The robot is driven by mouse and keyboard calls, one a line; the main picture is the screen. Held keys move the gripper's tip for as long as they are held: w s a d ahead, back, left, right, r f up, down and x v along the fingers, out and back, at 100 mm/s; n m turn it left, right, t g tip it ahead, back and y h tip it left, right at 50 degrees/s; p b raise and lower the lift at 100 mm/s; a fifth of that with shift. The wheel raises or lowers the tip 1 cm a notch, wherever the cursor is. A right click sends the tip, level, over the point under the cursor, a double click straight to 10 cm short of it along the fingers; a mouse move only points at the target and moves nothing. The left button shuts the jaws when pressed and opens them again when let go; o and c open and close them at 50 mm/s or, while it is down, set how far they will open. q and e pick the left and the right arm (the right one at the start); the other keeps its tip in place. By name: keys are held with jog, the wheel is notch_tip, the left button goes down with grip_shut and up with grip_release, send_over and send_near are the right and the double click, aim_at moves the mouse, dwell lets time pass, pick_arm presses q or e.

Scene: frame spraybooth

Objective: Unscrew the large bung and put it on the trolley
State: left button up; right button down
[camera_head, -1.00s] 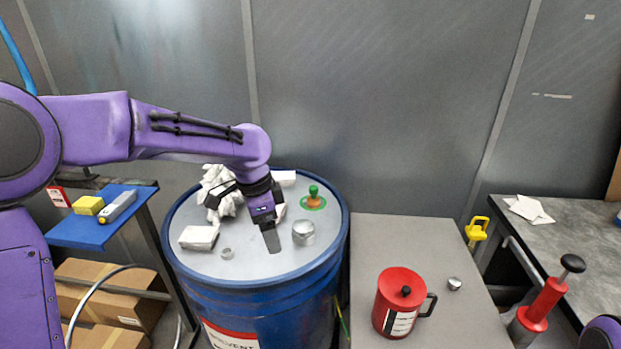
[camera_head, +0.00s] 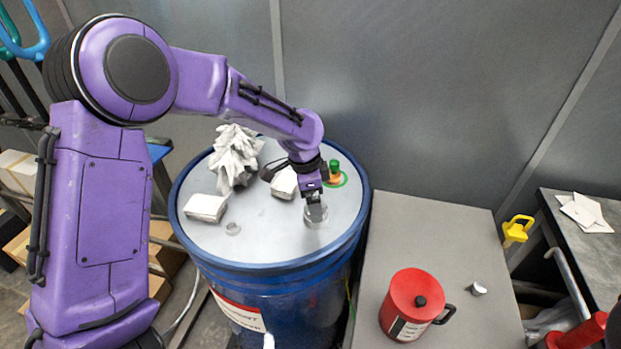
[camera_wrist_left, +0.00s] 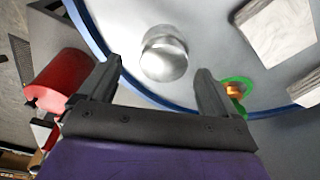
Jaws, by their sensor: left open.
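The large bung (camera_head: 316,215) is a silver metal cylinder standing upright on the blue drum's grey lid (camera_head: 270,235), near its right front edge. My left gripper (camera_head: 314,204) points down just over it and partly hides it in the head view. In the left wrist view the bung (camera_wrist_left: 164,55) lies centred ahead of the open fingers of my left gripper (camera_wrist_left: 158,72), with no contact visible. A grey flat top (camera_head: 400,232), apparently the trolley, is right of the drum. My right gripper is not in view.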

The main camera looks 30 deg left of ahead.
pick_arm(q)
jog(key=f, duration=0.1)
jog(key=w+f, duration=0.1)
jog(key=shift+w+d+f, duration=0.1)
jog(key=shift+w+f, duration=0.1)
jog(key=shift+f, duration=0.25)
jog(key=shift+s+r, duration=0.2)
jog(key=shift+s, duration=0.25)
jog(key=shift+w+f, duration=0.1)
jog(key=shift+w, duration=0.05)
jog(key=c, duration=1.1)
jog(key=o, duration=0.4)
jog(key=shift+c, duration=1.5)
jog(key=shift+r+p, duration=0.2)
jog(key=shift+p, duration=0.3)
jog(key=n+p, duration=0.3)
jog(key=shift+n, duration=0.3)
jog(key=shift+n+y+p, duration=0.3)
jog(key=shift+p, duration=0.2)
jog(key=shift+f, duration=0.2)
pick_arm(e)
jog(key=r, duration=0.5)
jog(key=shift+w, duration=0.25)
pick_arm(q)
jog(key=shift+d, duration=0.1)
